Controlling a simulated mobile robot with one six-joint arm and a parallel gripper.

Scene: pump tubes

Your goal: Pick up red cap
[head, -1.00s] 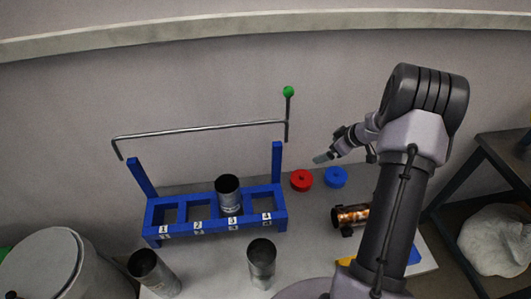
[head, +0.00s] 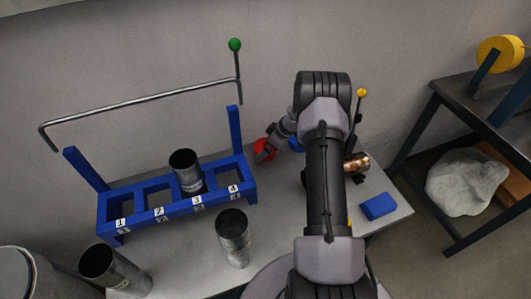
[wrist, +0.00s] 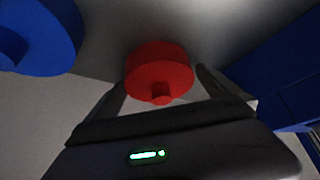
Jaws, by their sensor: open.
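The red cap (head: 264,148) lies on the grey table to the right of the blue rack, partly covered by my gripper in the head view. In the wrist view the red cap (wrist: 159,70) shows its round body and small knob, just ahead of and between my open fingers. My gripper (head: 267,153) is at the cap in the head view, and it also shows in the wrist view (wrist: 160,88). The fingers are apart, one on each side of the cap. I cannot tell whether they touch it.
A blue cap (wrist: 38,35) lies close by on the left in the wrist view. The blue rack (head: 150,215) holds one metal tube (head: 186,172) in slot 3. Two more tubes (head: 233,238) (head: 115,270) stand in front. A blue block (head: 378,206) lies at right.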

